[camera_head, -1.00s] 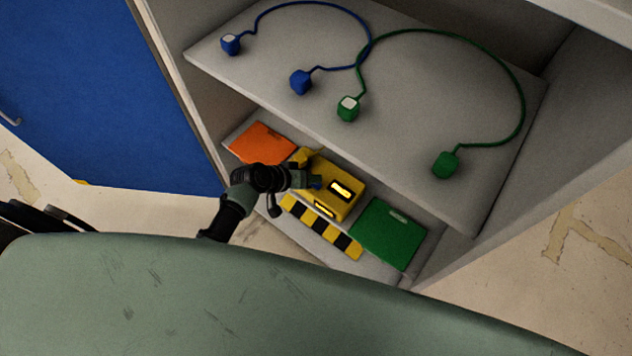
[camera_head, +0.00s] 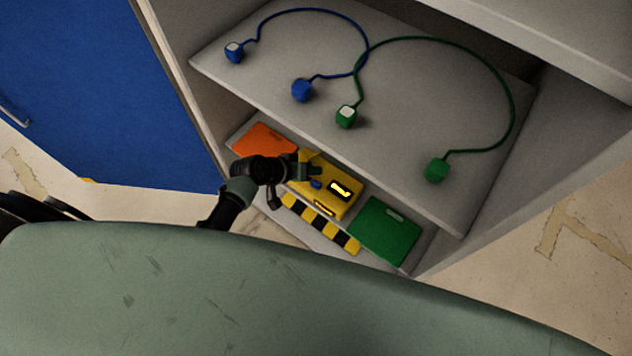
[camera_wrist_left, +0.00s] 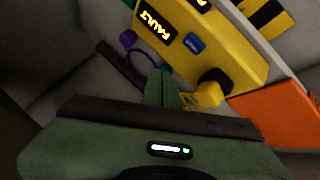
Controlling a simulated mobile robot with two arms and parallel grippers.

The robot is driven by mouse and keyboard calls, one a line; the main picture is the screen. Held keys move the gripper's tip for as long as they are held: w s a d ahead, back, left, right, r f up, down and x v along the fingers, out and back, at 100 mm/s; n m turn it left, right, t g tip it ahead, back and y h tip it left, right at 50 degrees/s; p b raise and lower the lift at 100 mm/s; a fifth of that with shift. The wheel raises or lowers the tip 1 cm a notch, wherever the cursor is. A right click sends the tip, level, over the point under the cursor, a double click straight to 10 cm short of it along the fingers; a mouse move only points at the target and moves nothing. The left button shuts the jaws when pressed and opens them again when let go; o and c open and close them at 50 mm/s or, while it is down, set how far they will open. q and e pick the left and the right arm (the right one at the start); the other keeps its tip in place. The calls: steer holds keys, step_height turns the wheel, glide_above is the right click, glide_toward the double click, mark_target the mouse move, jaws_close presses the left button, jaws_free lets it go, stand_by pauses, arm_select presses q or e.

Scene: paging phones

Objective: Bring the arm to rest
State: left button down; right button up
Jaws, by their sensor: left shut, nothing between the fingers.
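My left gripper (camera_head: 317,171) is over the lower shelf, in front of the yellow box (camera_head: 345,209). Its fingers are shut with nothing between them, also in the left wrist view (camera_wrist_left: 164,72). The box has a small blue button (camera_head: 316,184) and lit displays. In the left wrist view a display (camera_wrist_left: 153,25) reads "FAULT", with the blue button (camera_wrist_left: 194,43) beside it. The fingertips look close to the box; whether they touch it I cannot tell. My right gripper is out of view.
The upper shelf (camera_head: 420,85) overhangs the box and holds a blue cable (camera_head: 320,10) and a green cable (camera_head: 512,95). An orange panel (camera_head: 264,139) and a green panel (camera_head: 385,230) flank the box. A yellow-black striped strip (camera_head: 318,222) runs in front.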

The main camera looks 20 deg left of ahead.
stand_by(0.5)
arm_select(q)
steer(key=s+a+f+m+g+y, duration=0.1)
steer(key=s+a+f+g+y, duration=0.15)
steer(key=s+f, duration=1.05)
steer(key=s+a+f+m+g+y, duration=0.15)
steer(key=s+a+f, duration=0.25)
steer(key=s+f, duration=0.85)
steer(key=s+f+g, duration=0.1)
steer(key=s, duration=0.7)
steer(key=s+a+f+m+g+y, duration=0.1)
steer(key=s, duration=0.8)
steer(key=shift+a+f+y, duration=0.25)
steer(key=shift+f+y, duration=0.05)
